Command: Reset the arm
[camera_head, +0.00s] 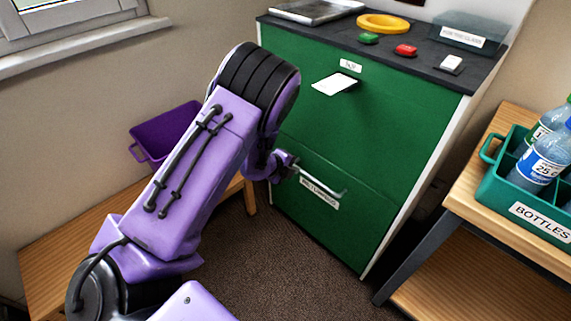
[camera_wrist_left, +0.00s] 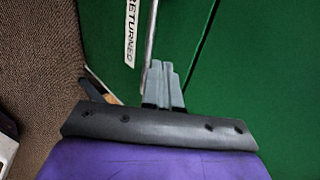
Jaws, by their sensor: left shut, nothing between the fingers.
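My left arm is purple and comes in from the left in the head view. Its gripper (camera_head: 287,166) is shut and empty, close in front of the green cabinet (camera_head: 390,150). In the left wrist view the closed fingers (camera_wrist_left: 162,84) point at the green front, beside a thin metal handle bar (camera_wrist_left: 150,40). I cannot tell whether the fingers touch the bar. The handle bar (camera_head: 325,184) also shows in the head view, just right of the gripper. My right gripper is not in view.
The cabinet top holds a yellow ring (camera_head: 383,24), green, red and white buttons, a metal tray (camera_head: 318,10) and a clear bin (camera_head: 468,33). A purple bin (camera_head: 165,132) stands on a wooden bench at left. A teal bottle crate (camera_head: 520,190) stands on a wooden stand at right.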

